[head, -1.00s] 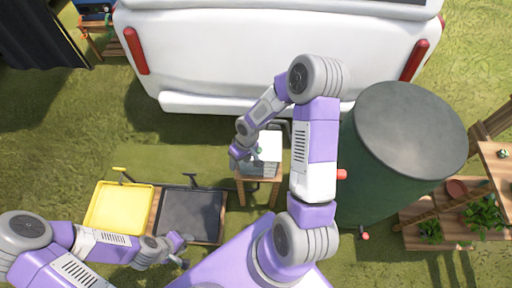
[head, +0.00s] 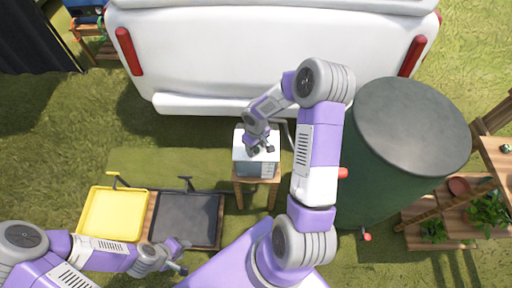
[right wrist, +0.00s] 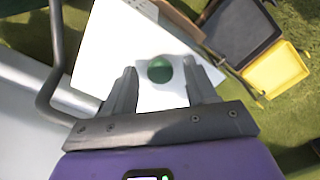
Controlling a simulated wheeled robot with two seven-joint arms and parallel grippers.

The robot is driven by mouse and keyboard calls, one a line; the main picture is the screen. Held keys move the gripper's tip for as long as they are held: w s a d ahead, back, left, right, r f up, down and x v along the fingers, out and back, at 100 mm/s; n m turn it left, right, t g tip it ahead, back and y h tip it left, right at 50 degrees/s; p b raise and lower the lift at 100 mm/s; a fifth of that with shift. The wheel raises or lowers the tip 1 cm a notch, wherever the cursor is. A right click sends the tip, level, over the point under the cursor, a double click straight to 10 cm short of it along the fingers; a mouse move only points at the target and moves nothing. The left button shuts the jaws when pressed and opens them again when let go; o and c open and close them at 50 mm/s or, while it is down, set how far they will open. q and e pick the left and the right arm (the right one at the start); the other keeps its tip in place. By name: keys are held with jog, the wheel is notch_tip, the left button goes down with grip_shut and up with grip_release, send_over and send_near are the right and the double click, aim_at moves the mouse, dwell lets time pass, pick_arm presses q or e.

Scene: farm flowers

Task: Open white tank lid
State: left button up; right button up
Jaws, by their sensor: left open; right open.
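The white tank lid (head: 240,149) is the top of a small grey-white tank (head: 252,169) on a wooden stool. In the right wrist view the lid (right wrist: 112,48) is a white panel with a round green knob (right wrist: 160,69). My right gripper (head: 261,151) is open above the lid. In the right wrist view the knob shows in the gap between its fingertips (right wrist: 160,78); I cannot tell whether they touch it. The lid looks closed. My left gripper (head: 183,257) is open at the lower left, away from the tank.
A large dark green barrel (head: 407,130) stands right of my right arm. A white vehicle (head: 270,60) is behind the stool (head: 273,188). A yellow tray (head: 114,214) and a black tray (head: 186,218) lie to the left. A plant shelf (head: 465,205) is at the right.

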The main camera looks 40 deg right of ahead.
jog(key=shift+c, duration=0.2)
grip_shut()
jog(key=shift+r, duration=0.1)
